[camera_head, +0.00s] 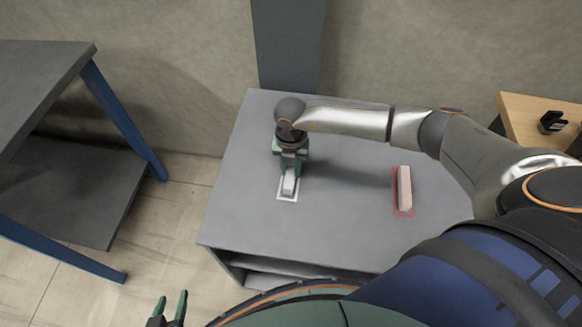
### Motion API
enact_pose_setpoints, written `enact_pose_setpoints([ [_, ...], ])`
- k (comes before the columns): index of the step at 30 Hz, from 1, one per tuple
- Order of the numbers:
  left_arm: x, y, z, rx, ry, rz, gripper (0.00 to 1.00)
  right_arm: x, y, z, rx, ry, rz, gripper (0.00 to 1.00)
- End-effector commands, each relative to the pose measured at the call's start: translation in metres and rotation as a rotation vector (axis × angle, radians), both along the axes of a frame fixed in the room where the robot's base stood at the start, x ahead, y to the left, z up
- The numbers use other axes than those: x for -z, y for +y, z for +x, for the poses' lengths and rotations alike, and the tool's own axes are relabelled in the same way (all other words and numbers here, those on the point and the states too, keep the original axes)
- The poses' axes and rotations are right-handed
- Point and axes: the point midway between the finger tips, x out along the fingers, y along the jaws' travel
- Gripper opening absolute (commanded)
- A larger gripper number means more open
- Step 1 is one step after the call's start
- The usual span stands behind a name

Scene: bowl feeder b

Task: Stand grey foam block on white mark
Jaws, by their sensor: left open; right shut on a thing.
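The grey foam block (289,185) is a small light grey piece at the white mark (287,200), a white outline on the grey table (340,225). My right gripper (290,172) is shut on the block from above and hides its upper part. The block appears within the white outline; I cannot tell whether it touches the table. My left gripper (172,307) is open and empty at the bottom left, off the table's front edge.
A pinkish block (404,188) lies in a red outline (397,206) on the table's right. A dark shelf with blue legs (120,115) stands left. A wooden surface (525,115) with a black object (551,122) is at right. The table's middle is clear.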

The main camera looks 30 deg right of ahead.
Motion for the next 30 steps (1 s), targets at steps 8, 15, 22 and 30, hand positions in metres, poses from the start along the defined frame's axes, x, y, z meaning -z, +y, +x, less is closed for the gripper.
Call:
enact_pose_setpoints([
  [8,0.002,0.0,0.0,0.0,0.0,0.0,0.5,0.003,0.0,0.0,0.001,0.0,0.0,0.44],
  [15,0.002,0.0,0.0,0.0,0.0,0.0,0.5,0.003,0.0,0.0,0.001,0.001,-0.001,0.6],
  [22,-0.002,0.0,0.0,0.0,0.0,0.0,0.5,-0.003,0.0,0.0,0.001,0.0,0.0,0.6],
  [30,-0.003,0.0,0.0,0.0,0.0,0.0,0.5,-0.051,-0.001,0.001,0.0,-0.004,0.001,0.6],
])
